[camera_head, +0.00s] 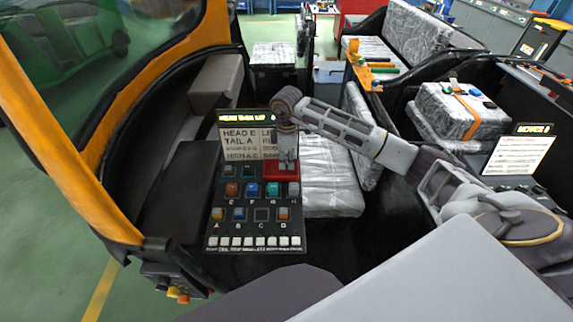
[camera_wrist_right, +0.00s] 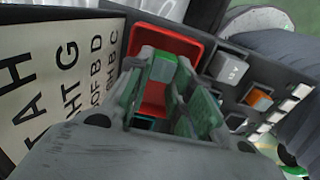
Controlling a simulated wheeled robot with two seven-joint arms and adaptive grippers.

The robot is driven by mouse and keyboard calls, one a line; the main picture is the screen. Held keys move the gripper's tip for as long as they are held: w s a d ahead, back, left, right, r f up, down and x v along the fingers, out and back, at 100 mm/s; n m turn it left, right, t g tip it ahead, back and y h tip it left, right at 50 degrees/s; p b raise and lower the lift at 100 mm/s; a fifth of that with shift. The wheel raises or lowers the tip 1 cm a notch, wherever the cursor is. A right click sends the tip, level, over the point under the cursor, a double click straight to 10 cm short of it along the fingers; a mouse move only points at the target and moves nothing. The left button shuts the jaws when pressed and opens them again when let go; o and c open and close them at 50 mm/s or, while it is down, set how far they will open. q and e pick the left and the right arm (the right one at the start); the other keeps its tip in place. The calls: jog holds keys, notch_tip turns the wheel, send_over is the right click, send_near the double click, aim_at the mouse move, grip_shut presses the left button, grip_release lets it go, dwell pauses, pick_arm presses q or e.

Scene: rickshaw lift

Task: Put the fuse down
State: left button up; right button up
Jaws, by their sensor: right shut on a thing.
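My right gripper (camera_head: 287,166) points down over a small red tray (camera_head: 270,176) at the upper right of the fuse panel (camera_head: 250,243). In the right wrist view, the gripper is shut on a green fuse (camera_wrist_right: 163,67), with the red tray (camera_wrist_right: 172,38) behind and around it. In the head view the fuse is hidden by the fingers. I cannot tell whether it touches the tray floor. My left gripper is not in view.
The panel holds several coloured fuses in lettered slots; slot C (camera_head: 261,214) looks empty. A sign board (camera_head: 238,146) stands behind the panel. A wrapped seat (camera_head: 330,188) lies to the right, and an orange frame post (camera_head: 75,180) to the left.

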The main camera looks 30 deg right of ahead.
notch_tip(320, 180, down, 2)
jog(key=shift+f, duration=0.15)
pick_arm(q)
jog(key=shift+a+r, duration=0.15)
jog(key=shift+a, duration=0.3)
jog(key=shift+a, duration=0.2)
pick_arm(e)
jog(key=shift+f, duration=0.15)
jog(key=o, duration=0.7)
notch_tip(320, 180, up, 11)
jog(key=shift+r+b, duration=0.1)
jog(key=shift+b, duration=0.2)
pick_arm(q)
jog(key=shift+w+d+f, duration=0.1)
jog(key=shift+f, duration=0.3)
pick_arm(e)
jog(key=shift+r, duration=0.5)
